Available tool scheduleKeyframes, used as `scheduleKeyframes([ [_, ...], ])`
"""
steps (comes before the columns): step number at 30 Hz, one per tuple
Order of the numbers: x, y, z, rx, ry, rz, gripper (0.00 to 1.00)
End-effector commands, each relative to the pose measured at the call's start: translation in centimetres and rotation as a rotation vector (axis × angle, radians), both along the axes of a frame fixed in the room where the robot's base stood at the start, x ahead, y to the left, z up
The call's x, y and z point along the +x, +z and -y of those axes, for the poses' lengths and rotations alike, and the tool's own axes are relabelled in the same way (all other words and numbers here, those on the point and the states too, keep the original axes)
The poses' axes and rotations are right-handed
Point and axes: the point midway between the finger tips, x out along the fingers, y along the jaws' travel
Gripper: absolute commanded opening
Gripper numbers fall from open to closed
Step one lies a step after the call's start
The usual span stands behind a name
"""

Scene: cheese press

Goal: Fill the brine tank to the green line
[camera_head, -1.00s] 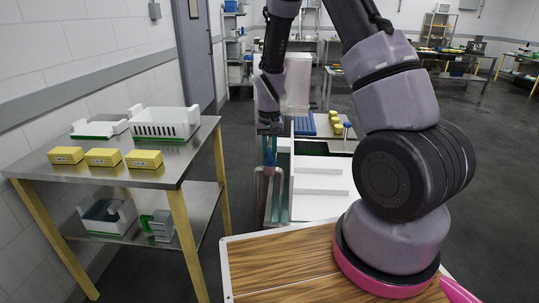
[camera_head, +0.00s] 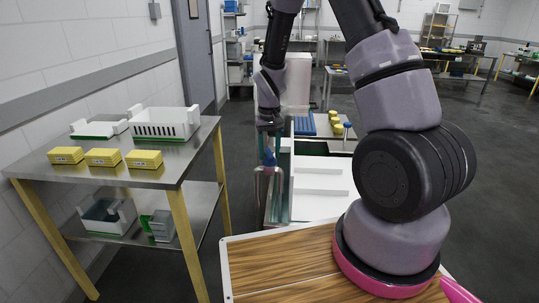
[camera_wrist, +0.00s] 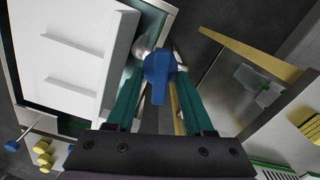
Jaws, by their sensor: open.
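The brine tank (camera_head: 283,205) stands beyond the wood-topped surface in the head view; its rim and white boards (camera_wrist: 75,65) show at the left in the wrist view. A tap with a blue handle (camera_wrist: 158,68) stands at its edge. My gripper (camera_wrist: 160,66) is open, its two teal fingers reaching down on either side of the handle. I cannot tell whether they touch it. In the head view my gripper (camera_head: 268,150) is over the tap's bent pipe (camera_head: 258,186). The green line and the liquid level cannot be made out.
A steel table (camera_head: 150,176) at the left holds yellow blocks (camera_head: 103,157) and a white slotted crate (camera_head: 165,122). A wooden-topped surface (camera_head: 285,262) lies in front. A blue rack (camera_head: 304,126) and yellow pieces (camera_head: 336,122) stand behind the tank. Open floor lies to the right.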

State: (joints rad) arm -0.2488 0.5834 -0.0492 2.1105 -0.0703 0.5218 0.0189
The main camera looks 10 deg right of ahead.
Motion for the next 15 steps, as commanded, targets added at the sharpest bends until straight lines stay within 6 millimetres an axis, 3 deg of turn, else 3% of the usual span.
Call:
scheduleKeyframes([
  [9, 0.1, 6.4, 0.0, 0.001, 0.001, 0.005, 0.53],
  [15, 0.1, 9.0, 0.0, 0.000, 0.001, 0.004, 0.53],
])
